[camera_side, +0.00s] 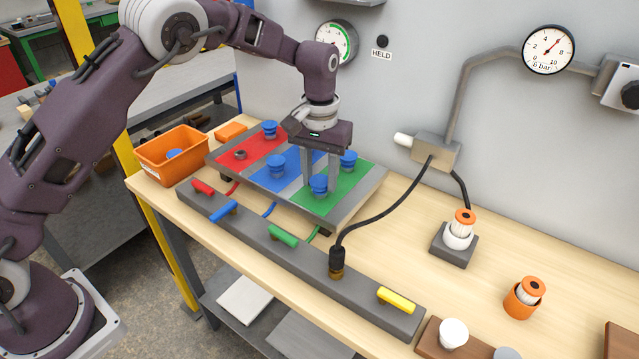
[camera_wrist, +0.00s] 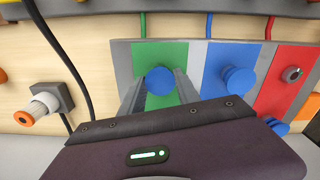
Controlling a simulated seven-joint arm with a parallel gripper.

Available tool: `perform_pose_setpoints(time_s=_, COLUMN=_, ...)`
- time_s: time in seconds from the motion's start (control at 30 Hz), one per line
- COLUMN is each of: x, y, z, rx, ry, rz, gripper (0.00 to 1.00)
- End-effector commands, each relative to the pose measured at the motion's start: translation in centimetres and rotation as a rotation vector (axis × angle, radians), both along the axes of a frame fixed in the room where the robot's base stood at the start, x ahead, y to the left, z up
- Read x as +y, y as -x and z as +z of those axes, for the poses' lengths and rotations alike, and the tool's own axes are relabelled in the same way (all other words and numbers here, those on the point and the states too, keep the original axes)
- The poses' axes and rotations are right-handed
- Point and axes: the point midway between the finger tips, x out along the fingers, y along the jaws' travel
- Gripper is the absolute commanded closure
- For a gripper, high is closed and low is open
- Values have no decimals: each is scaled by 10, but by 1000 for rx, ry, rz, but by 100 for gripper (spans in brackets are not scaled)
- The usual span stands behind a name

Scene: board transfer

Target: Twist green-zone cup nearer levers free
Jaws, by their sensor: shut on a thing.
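The green zone (camera_side: 347,190) of the board carries two blue cups. The cup nearer the levers (camera_side: 318,188) stands upright between the fingers of my gripper (camera_side: 319,178), which is shut on it from both sides. In the wrist view this cup (camera_wrist: 160,80) shows between the two grey fingers of my gripper (camera_wrist: 159,88). The other green-zone cup (camera_side: 349,158) stands farther back, just right of my gripper. The levers on the front rail are red (camera_side: 203,187), blue (camera_side: 223,212), green (camera_side: 283,237) and yellow (camera_side: 396,300).
A blue cup (camera_side: 276,167) stands in the blue zone and another (camera_side: 269,129) in the red zone, beside a bare dark fitting (camera_side: 240,155). An orange bin (camera_side: 160,170) holding a blue item stands left. A black hose (camera_side: 385,212) curves right of the board.

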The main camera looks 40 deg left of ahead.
Motion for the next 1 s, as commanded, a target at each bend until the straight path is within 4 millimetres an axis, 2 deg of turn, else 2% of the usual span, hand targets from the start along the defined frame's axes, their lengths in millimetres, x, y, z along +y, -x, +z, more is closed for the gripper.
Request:
perform_pose_setpoints(time_s=0.1, x=-1, y=0, z=1, rx=-1, ry=1, rz=145, gripper=97)
perform_pose_setpoints(time_s=0.37, x=-1, y=0, z=1, rx=-1, ry=2, rz=178, gripper=97)
perform_pose_setpoints(time_s=0.5, x=-1, y=0, z=1, rx=-1, ry=0, rz=435, gripper=97)
perform_pose_setpoints(time_s=0.6, x=-1, y=0, z=1, rx=-2, ry=1, rz=529, gripper=97)
perform_pose_setpoints(time_s=0.83, x=-1, y=-1, z=1, rx=-3, ry=2, rz=554, gripper=97)
perform_pose_setpoints(time_s=0.97, x=-1, y=-1, z=1, rx=-3, ry=1, rz=795, gripper=97)
perform_pose_setpoints(time_s=1.0, x=-1, y=-1, z=1, rx=-3, ry=2, rz=803, gripper=56)
